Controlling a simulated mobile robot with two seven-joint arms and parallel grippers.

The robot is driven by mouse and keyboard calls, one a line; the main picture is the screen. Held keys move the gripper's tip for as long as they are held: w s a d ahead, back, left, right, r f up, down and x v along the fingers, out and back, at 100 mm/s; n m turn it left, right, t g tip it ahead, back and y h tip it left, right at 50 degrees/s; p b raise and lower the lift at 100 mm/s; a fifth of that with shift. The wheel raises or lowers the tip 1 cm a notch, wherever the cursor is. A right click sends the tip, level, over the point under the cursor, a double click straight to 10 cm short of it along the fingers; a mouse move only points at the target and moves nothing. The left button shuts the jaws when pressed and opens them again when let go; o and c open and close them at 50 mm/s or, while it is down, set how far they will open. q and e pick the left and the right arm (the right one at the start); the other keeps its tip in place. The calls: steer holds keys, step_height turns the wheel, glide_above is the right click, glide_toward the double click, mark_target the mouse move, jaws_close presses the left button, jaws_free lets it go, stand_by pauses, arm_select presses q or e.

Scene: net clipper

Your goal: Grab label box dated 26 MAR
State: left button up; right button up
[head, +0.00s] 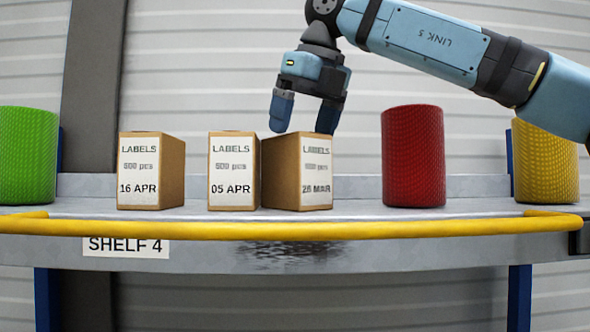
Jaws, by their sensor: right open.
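The label box dated 26 MAR (316,180) stands upright on the shelf, the rightmost of three brown label boxes. Its white front label shows, and its brown side faces left. My right gripper (305,128) comes in from the upper right and points down over this box. Its two dark blue fingers are apart, with the tips at about the box's top edge. I cannot tell whether they touch the box or stand in front of or behind it. My left gripper is not in view.
The box dated 05 APR (232,172) stands close on the left, and the 16 APR box (145,172) farther left. A red cylinder (413,157) stands to the right, a yellow one (545,165) and a green one (27,157) at the ends. A yellow rail (300,230) runs along the shelf front.

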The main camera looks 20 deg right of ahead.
mark_target(295, 147)
steer(key=x, duration=0.2)
steer(key=p+x, duration=0.1)
steer(key=x, duration=0.1)
steer(key=shift+w+a+r, duration=0.15)
steer(key=shift+w, duration=0.1)
steer(key=shift+s, duration=0.1)
steer(key=shift+f+b, duration=0.3)
steer(key=shift+b, duration=0.05)
steer(key=c, duration=0.9)
steer(key=shift+r, duration=0.15)
